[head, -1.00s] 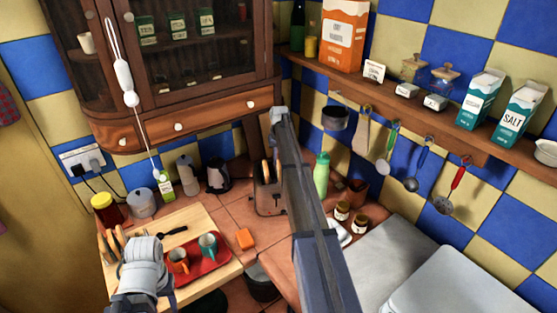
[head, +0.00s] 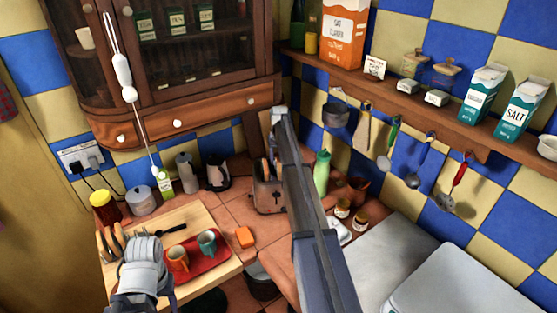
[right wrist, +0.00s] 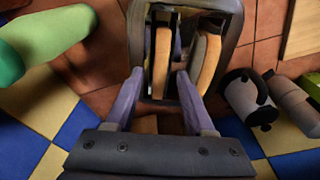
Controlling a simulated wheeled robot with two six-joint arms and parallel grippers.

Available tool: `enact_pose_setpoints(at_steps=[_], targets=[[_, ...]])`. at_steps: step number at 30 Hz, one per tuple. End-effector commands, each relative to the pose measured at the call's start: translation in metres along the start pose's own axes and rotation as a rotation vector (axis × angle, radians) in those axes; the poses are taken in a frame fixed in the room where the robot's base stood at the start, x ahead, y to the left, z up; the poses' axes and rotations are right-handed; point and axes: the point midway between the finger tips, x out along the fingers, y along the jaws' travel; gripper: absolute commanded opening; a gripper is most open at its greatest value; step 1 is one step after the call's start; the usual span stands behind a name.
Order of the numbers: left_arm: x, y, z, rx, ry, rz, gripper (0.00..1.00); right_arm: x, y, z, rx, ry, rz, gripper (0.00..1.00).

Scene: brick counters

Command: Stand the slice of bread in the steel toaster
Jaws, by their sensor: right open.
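The steel toaster (head: 270,196) stands on the tiled counter, and its top shows in the right wrist view (right wrist: 137,25). One slice of bread (right wrist: 162,55) stands in its left slot in that view. A second slice (right wrist: 207,62) leans in the other slot. My right gripper (right wrist: 160,75) is open above the toaster, its fingertips on either side of the left slice; I see no clear contact. My left gripper (head: 142,262) is beside a rack of toast slices (head: 112,243) on the wooden board; its fingers are not clear.
A red tray (head: 205,257) with two mugs lies on the board (head: 195,218). An orange block (head: 244,237) lies near it. A kettle (head: 217,173) stands left of the toaster, a green bottle (head: 321,172) and jars (head: 343,208) right. Utensils hang from the shelf above.

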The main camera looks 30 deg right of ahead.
Motion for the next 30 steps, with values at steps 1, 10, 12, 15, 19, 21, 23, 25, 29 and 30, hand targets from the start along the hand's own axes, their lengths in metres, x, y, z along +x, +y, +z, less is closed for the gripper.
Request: enact_pose_setpoints(at_steps=[1,10,12,15,19,21,23,25,29,30], targets=[[0.0,0.0,0.0,0.0,0.0,0.0,0.5,0.0,0.0,0.0,0.0,0.0,0.0,0.54],[-0.009,-0.001,0.001,-0.001,0.0,0.0,0.5,-0.009,0.0,0.0,0.0,0.0,0.0,0.54],[-0.015,-0.001,0.001,-0.003,0.0,0.0,0.5,-0.015,0.0,0.0,0.0,0.0,0.0,0.54],[-0.026,-0.002,0.002,-0.005,0.0,0.001,0.5,-0.027,0.0,0.0,0.0,0.0,0.0,0.54],[-0.044,-0.004,0.003,-0.007,0.0,0.001,0.5,-0.044,0.0,-0.001,0.0,0.0,0.0,0.54],[-0.054,-0.005,0.003,-0.007,-0.001,0.002,0.5,-0.054,0.0,-0.001,0.0,0.0,0.0,0.54],[-0.062,-0.006,0.004,-0.007,-0.001,0.002,0.5,-0.062,0.0,0.0,0.0,0.0,0.0,0.54],[-0.07,-0.006,0.004,-0.006,-0.001,0.002,0.5,-0.07,0.0,0.0,0.0,0.0,0.0,0.54],[-0.077,-0.007,0.005,-0.005,-0.002,0.002,0.5,-0.078,0.0,0.0,0.0,0.0,0.0,0.54],[-0.078,-0.007,0.005,-0.005,-0.002,0.002,0.5,-0.079,0.0,0.0,0.0,0.0,0.0,0.54]])
